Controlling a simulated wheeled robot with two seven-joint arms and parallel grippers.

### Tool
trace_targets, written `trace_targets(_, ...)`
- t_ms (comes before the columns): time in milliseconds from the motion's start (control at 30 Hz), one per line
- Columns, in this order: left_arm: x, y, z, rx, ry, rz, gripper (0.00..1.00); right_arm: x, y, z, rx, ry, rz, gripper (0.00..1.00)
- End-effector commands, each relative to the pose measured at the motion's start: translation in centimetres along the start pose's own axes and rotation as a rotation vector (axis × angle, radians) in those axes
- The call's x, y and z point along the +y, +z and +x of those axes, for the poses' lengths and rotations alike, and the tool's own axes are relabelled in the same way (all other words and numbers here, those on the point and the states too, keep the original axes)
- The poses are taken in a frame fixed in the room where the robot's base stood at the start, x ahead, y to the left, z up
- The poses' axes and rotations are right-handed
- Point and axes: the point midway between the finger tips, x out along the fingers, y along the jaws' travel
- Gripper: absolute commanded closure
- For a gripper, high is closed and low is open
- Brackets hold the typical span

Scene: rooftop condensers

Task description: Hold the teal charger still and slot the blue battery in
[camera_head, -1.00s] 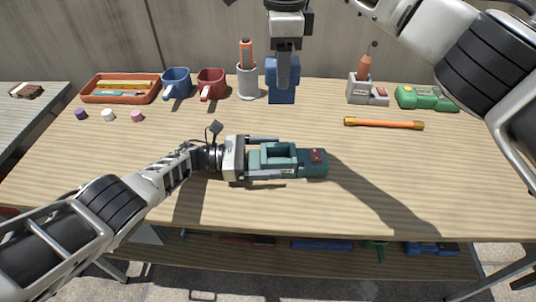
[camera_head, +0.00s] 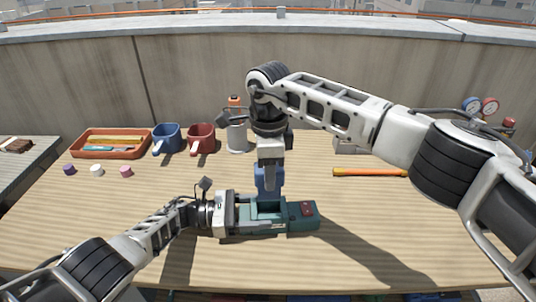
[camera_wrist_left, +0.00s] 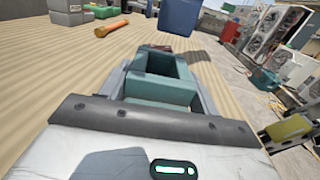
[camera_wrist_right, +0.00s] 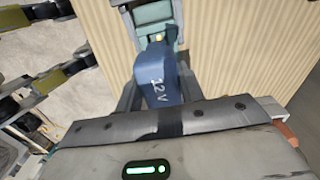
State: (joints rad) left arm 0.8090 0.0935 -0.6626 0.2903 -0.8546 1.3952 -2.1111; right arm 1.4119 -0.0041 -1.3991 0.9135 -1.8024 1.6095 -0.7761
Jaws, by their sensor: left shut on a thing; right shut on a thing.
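The teal charger (camera_head: 303,222) lies on the wooden table with a red patch on its right end; its open well shows in the left wrist view (camera_wrist_left: 160,88). My left gripper (camera_head: 266,215) is shut on the charger, a finger along each side. The blue battery (camera_head: 262,181) hangs upright from my right gripper (camera_head: 271,172), which is shut on it, above the charger's well. In the left wrist view the battery (camera_wrist_left: 180,18) is apart from the well's rim. In the right wrist view the battery (camera_wrist_right: 160,80) shows "12 V" and points toward the charger (camera_wrist_right: 153,14).
Along the back stand an orange tray (camera_head: 84,153), a blue mug (camera_head: 166,137), a red mug (camera_head: 201,137) and a grey cup (camera_head: 237,138). An orange tube (camera_head: 370,172) lies behind and right of the charger. The table's front is clear.

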Motion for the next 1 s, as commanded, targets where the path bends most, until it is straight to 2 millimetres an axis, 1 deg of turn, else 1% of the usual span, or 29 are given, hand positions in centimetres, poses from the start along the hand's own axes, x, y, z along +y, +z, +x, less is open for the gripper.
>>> trace_targets(167, 0.1, 0.2, 0.1, -0.004, 0.000, 0.002, 0.53, 0.0, 0.0, 0.5, -0.001, -0.001, 0.000, 0.92)
trace_targets(600, 0.1, 0.2, 0.1, -0.005, 0.000, 0.003, 0.53, 0.0, 0.1, 2.4, -0.001, -0.001, -0.001, 0.92)
trace_targets(1000, 0.1, 0.3, 0.1, -0.006, 0.000, 0.003, 0.53, 0.0, 0.0, 2.6, -0.001, -0.001, -0.001, 0.92)
